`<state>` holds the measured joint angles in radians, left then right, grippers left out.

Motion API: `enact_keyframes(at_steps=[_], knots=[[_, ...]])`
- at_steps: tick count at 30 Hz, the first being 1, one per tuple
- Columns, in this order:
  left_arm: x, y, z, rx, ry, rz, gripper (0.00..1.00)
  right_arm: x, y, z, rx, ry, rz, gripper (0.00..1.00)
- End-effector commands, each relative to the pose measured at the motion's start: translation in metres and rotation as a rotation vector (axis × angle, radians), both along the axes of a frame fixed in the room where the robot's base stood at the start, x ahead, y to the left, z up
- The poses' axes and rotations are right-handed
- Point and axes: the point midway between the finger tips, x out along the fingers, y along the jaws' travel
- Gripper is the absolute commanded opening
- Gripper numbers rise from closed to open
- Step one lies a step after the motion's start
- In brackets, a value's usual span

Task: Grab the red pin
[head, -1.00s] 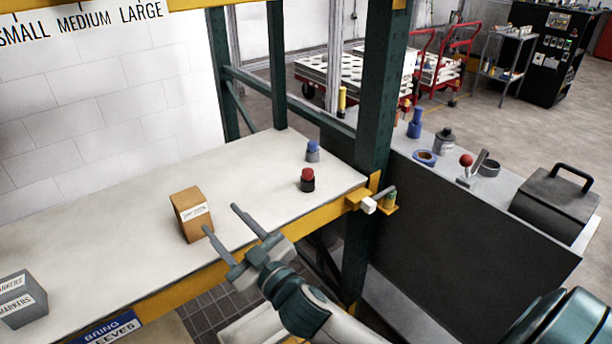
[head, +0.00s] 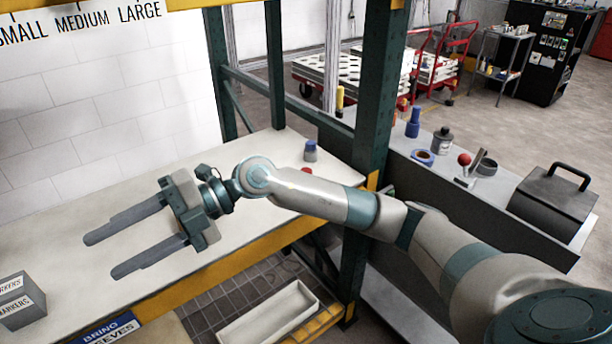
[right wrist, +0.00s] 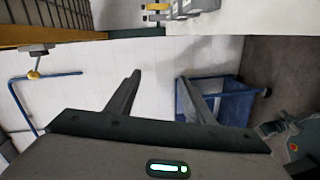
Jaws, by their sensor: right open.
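The red pin (head: 306,170) stands on the white table near its right end; only a bit of its red top shows above my right forearm, and its black base is hidden. My right gripper (head: 101,257) is open and empty over the left part of the table, well to the left of the red pin, its fingers pointing left. Its two spread fingers also show in the right wrist view (right wrist: 160,78), with no pin between them. My left gripper is not in view.
A grey markers box (head: 20,302) is at the table's left front. A green post (head: 374,100) rises at the right end. A side bench holds a black case (head: 553,200).

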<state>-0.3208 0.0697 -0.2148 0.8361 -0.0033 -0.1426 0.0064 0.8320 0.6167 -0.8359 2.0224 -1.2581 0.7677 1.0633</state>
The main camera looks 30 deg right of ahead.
Motion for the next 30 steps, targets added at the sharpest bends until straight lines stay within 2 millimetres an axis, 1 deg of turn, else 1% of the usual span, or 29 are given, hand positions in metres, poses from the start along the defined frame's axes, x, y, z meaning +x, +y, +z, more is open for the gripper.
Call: enact_keyframes(at_steps=[1,2,3,5,6,8,9,11,12,14,15,16,17,18,21,24,25,27,30], knots=[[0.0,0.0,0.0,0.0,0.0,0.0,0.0,0.008,-0.011,-0.01,-0.111,-0.026,0.006,0.48],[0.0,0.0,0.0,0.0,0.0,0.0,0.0,0.012,-0.018,-0.017,-0.178,-0.034,0.01,0.48],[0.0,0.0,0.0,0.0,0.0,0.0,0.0,0.019,-0.029,-0.026,-0.268,-0.043,0.006,0.48],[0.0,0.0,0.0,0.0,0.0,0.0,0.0,0.03,-0.05,-0.038,-0.404,-0.053,-0.008,0.48],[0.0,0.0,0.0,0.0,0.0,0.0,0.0,0.039,-0.066,-0.045,-0.495,-0.056,-0.025,0.48],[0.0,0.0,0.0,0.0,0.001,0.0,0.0,0.054,-0.094,-0.052,-0.631,-0.058,-0.062,0.48],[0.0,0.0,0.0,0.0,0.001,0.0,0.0,0.064,-0.115,-0.054,-0.72,-0.056,-0.094,0.48],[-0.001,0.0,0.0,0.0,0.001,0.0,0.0,0.079,-0.149,-0.054,-0.851,-0.048,-0.154,0.48],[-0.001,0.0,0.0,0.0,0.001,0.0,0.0,0.088,-0.174,-0.052,-0.938,-0.04,-0.201,0.48],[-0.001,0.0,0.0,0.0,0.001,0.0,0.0,0.101,-0.212,-0.045,-1.062,-0.022,-0.281,0.48],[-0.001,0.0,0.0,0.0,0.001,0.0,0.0,0.109,-0.239,-0.037,-1.14,-0.008,-0.34,0.48],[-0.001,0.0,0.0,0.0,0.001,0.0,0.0,0.113,-0.258,-0.031,-1.196,0.004,-0.386,0.48],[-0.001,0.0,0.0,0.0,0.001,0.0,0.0,0.117,-0.277,-0.024,-1.249,0.018,-0.433,0.48],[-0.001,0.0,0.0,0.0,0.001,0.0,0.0,0.12,-0.302,-0.014,-1.313,0.037,-0.495,0.48],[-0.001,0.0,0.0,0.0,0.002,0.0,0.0,0.123,-0.351,0.01,-1.434,0.084,-0.634,0.48],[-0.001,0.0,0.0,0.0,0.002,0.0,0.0,0.122,-0.383,0.028,-1.51,0.12,-0.731,0.48],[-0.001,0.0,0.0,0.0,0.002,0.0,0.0,0.121,-0.39,0.032,-1.525,0.127,-0.752,0.48],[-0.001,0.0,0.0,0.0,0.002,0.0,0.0,0.12,-0.4,0.038,-1.546,0.142,-0.785,0.48],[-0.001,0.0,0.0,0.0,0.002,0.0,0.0,0.119,-0.405,0.041,-1.559,0.149,-0.803,0.48]])
